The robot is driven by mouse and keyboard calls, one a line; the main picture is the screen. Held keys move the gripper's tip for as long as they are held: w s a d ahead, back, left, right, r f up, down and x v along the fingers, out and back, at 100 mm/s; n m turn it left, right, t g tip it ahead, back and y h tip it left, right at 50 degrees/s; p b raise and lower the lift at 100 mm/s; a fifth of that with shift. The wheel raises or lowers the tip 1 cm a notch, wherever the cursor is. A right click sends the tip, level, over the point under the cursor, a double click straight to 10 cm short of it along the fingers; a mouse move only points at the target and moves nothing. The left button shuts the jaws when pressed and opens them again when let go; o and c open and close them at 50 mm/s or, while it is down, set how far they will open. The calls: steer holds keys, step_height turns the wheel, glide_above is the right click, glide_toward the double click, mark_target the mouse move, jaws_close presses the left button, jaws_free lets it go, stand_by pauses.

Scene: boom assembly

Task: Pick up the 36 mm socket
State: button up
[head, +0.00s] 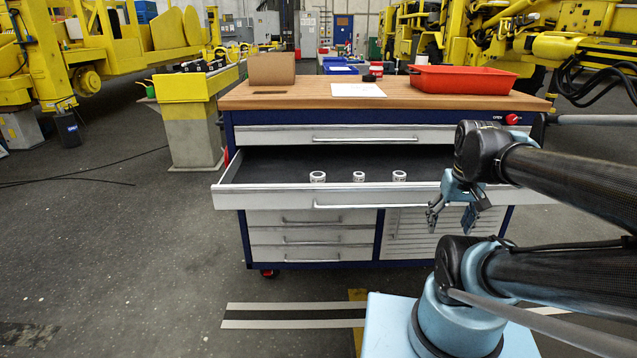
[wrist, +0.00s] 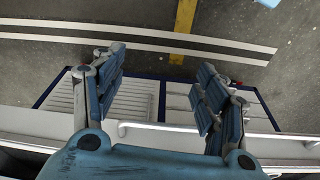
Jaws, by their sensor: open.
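Three small silver sockets stand apart in a row in the open drawer (head: 270,165) of a blue tool cabinet: a left one (head: 317,176), a middle one (head: 359,176) and a right one (head: 399,175). The middle one looks smallest; I cannot read any size marks. My gripper (head: 452,222) is open and empty, in front of the drawer's front panel at the right, below and right of the sockets. In the wrist view my gripper's two blue fingers (wrist: 160,92) are spread wide with nothing between them. No socket shows there.
The wooden cabinet top (head: 310,96) carries a cardboard box (head: 271,68), a white sheet (head: 358,90) and a red tray (head: 462,79). The drawer front (head: 290,198) juts out. A yellow-topped stand (head: 190,110) is at the left. The floor at front left is clear.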

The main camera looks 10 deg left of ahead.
steer(key=w+a+r+n, duration=0.3)
steer(key=w+a+r, duration=0.25)
steer(key=a, duration=0.25)
steer(key=w+a+r+n+g+y, duration=0.1)
steer(key=w+a+r+n, duration=0.1)
steer(key=w+a+r, duration=0.35)
steer(key=w+a+r+n, duration=0.35)
steer(key=w+a, duration=0.25)
steer(key=a, duration=0.5)
steer(key=n, duration=0.2)
glide_above(318, 174)
steer(key=f, duration=0.9)
steer(key=shift+s+d+f, duration=0.15)
steer(key=shift+s+f, duration=0.05)
steer(key=shift+f, duration=0.15)
steer(key=shift+w+f, duration=0.1)
steer(key=shift+f, duration=2.9)
steer(key=c, duration=1.3)
